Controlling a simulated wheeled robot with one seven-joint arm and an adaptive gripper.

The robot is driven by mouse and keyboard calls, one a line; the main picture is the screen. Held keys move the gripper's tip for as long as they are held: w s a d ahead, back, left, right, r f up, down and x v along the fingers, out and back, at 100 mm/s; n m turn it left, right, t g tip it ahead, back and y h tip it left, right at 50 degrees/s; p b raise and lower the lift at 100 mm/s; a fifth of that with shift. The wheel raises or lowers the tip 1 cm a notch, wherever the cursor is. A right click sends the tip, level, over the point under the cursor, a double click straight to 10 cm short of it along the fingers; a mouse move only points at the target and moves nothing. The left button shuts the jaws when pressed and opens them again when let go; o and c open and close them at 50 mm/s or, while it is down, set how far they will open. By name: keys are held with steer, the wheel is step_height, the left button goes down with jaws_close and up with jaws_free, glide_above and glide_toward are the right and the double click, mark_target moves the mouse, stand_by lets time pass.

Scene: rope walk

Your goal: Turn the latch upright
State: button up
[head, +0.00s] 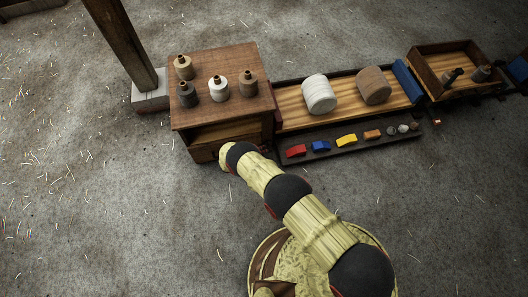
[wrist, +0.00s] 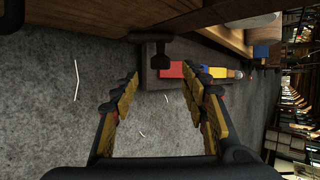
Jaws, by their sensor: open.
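A dark latch-like piece (wrist: 150,37) shows at the top centre of the wrist view, against the wooden cabinet. It has a wide bar and a short stem ending in a knob; I cannot tell its exact turn. My gripper (wrist: 164,92) is open and empty, its two yellow-and-black fingers spread on either side below this piece, not touching it in the picture. In the head view my arm reaches to the front of the wooden cabinet (head: 222,131), near its right corner, and hides the latch there.
Several thread spools stand on the cabinet top. To its right, a wooden bed (head: 345,102) holds a white roll (head: 319,94) and a brown roll (head: 373,85). A dark tray (head: 350,141) with coloured pieces lies in front. A post (head: 125,45) stands left. The front floor is clear.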

steer(key=shift+v, duration=1.95)
